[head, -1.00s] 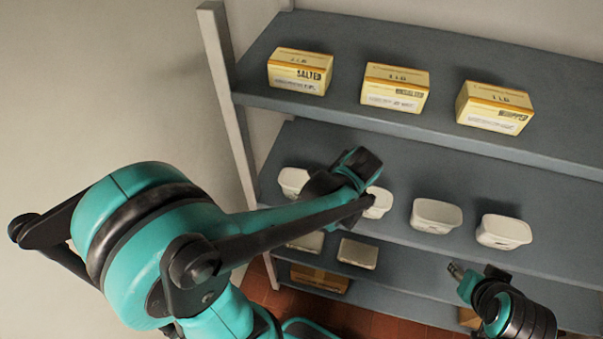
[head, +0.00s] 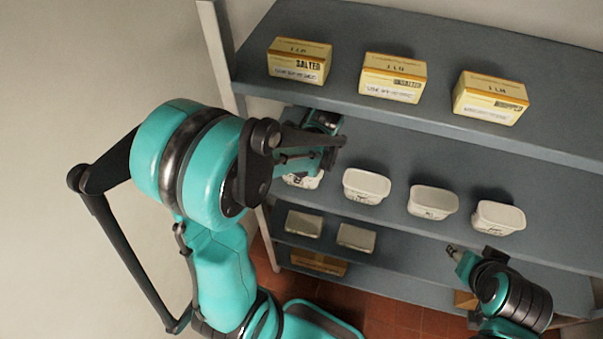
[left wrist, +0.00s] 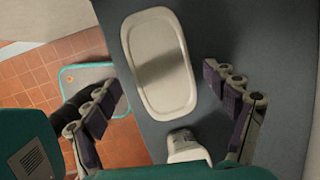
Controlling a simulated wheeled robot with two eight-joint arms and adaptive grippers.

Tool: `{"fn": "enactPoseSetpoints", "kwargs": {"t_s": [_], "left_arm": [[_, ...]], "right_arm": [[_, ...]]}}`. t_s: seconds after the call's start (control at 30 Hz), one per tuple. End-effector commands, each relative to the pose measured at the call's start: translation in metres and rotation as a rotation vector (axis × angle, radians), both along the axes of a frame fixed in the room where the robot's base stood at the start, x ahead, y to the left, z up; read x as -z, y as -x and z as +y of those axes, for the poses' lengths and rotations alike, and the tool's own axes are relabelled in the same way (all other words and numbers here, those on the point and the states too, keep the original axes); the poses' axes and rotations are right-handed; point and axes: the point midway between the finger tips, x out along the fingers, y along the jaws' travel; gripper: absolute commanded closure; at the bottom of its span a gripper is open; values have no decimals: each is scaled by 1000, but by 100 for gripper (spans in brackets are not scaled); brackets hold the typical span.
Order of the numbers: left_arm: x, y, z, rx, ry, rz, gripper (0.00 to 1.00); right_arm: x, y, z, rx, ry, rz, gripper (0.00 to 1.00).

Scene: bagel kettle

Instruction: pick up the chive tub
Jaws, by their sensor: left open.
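Several white tubs stand in a row on the middle shelf: a leftmost one (head: 303,181) partly hidden by my left arm, a second (head: 366,186), a third (head: 433,202) and a fourth (head: 498,217). Their labels are too small to read, so I cannot tell which is chive. My left gripper (head: 312,150) is above the leftmost tub. In the left wrist view my open left gripper (left wrist: 162,80) has a pale tub top (left wrist: 160,55) between its spread fingers, not gripped. Another tub (left wrist: 187,146) shows below it. My right gripper (head: 456,253) is low, right of centre.
Yellow boxes, one marked salted (head: 299,61), a middle one (head: 392,78) and a right one (head: 490,98), stand on the top shelf (head: 440,45). A post (head: 222,60) bounds the left. Flat containers (head: 304,224) sit on a lower shelf.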

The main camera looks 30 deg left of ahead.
Motion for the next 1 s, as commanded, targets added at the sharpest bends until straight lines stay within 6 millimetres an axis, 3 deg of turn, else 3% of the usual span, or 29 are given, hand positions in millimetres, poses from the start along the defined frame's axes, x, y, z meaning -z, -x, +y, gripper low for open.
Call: {"fn": "enactPoseSetpoints", "kwargs": {"t_s": [0.2,0.47,0.73,1.0], "left_arm": [[27,-3,7,0,0,-1,15],[29,-3,7,0,0,-1,15],[29,-3,7,0,0,0,86],[29,-3,7,1,0,-1,87]], "right_arm": [[5,0,0,0,0,0,60],[4,0,0,0,0,0,60],[4,0,0,0,0,0,60],[4,0,0,0,0,0,60]]}}
